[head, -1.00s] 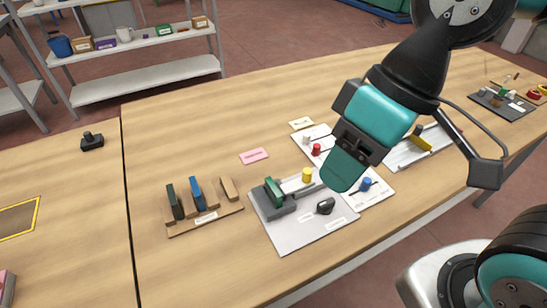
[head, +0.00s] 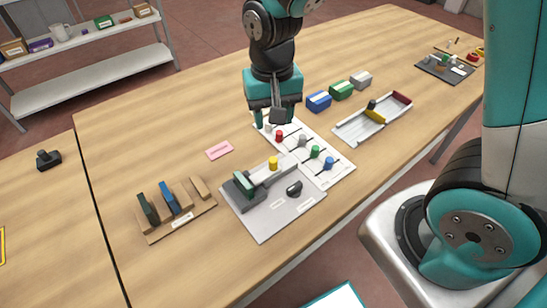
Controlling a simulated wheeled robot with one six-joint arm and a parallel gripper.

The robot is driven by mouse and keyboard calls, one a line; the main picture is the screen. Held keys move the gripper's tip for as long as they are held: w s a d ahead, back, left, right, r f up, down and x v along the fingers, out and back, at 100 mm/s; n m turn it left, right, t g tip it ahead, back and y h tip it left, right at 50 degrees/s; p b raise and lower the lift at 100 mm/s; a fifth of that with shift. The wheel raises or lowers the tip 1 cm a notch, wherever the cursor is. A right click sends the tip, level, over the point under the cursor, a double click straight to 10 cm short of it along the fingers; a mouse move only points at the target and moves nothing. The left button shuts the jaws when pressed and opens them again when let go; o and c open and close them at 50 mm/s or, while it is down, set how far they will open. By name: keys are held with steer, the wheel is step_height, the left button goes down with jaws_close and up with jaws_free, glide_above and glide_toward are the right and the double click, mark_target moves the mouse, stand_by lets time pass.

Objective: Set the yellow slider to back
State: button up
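A yellow knob (head: 273,163) stands at the far edge of the grey plate (head: 262,222), beside a dark grey block with a green piece. A white slider board (head: 343,176) lies just behind and right of it, with red (head: 279,135), grey (head: 302,140), green (head: 315,152) and blue (head: 329,162) knobs; a white knob is partly hidden by my gripper. A yellow block (head: 375,116) sits across a white channel (head: 352,131) farther right. My gripper (head: 276,119) points down over the board's far left end, fingers apart, apparently empty. Its height above the board is unclear.
Blue, green and grey blocks (head: 342,91) stand right of my gripper. A wooden rack (head: 182,224) with upright pieces stands front left. A pink card (head: 219,150) lies left of the board. A black object (head: 48,159) sits on the left table.

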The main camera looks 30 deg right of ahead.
mark_target(273, 159)
step_height(273, 159, down, 14)
steer(key=shift+r, duration=0.15)
jaws_close()
